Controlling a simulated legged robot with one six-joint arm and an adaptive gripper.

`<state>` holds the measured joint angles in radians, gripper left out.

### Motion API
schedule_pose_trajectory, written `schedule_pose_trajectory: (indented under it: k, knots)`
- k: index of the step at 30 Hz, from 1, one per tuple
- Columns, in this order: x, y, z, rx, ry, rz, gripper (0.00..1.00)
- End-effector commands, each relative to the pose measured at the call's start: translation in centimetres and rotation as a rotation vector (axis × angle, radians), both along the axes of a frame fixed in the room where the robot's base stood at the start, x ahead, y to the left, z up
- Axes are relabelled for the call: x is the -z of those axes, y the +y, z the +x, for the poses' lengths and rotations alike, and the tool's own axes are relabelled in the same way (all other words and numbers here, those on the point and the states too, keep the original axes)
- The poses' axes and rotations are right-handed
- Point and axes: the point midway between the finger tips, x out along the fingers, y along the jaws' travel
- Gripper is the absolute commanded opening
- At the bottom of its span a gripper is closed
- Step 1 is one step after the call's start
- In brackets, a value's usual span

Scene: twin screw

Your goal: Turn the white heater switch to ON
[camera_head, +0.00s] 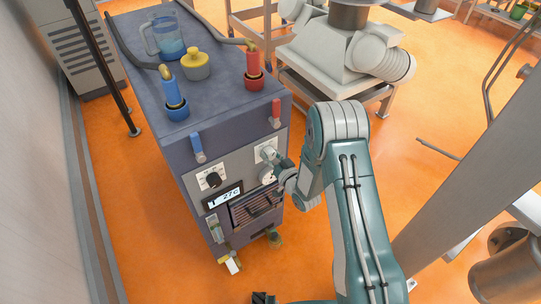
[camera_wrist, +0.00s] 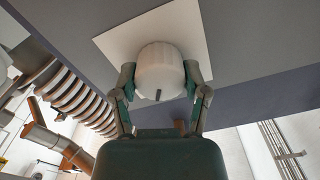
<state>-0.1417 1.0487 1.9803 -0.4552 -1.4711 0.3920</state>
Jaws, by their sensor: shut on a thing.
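The white heater switch (camera_wrist: 160,62) is a round knob on a pale square plate (camera_wrist: 120,42) in the wrist view. A short dark mark shows on its lower edge. My gripper (camera_wrist: 159,74) has one finger on each side of the knob and is shut on it. In the head view the switch (camera_head: 267,152) is on the upper right of the machine's front panel, partly covered by my gripper (camera_head: 274,160). The ON and OFF lettering cannot be read.
The machine (camera_head: 140,88) carries a jug (camera_head: 168,40), a yellow-lidded pot (camera_head: 195,65), and blue (camera_head: 175,100) and red (camera_head: 254,70) fittings. A black knob (camera_head: 214,180) and a lit display (camera_head: 225,196) are left of my gripper. Orange floor (camera_head: 140,225) is clear at left.

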Motion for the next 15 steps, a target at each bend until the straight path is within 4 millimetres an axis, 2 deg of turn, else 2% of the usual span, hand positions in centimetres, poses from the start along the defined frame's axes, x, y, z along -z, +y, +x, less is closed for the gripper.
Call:
schedule_pose_trajectory:
  k: [4, 5, 6, 7, 15]
  knots:
    - [0.5, -0.05, -0.23, 0.0, 0.015, -0.005, 0.11]
    - [0.51, -0.05, -0.23, 0.0, 0.015, -0.005, 0.72]
    - [0.48, -0.05, -0.22, 0.0, 0.014, -0.004, 0.9]
    - [0.44, -0.05, -0.21, 0.001, 0.012, -0.005, 0.93]
    - [0.15, -0.05, -0.13, 0.001, 0.004, -0.002, 0.93]
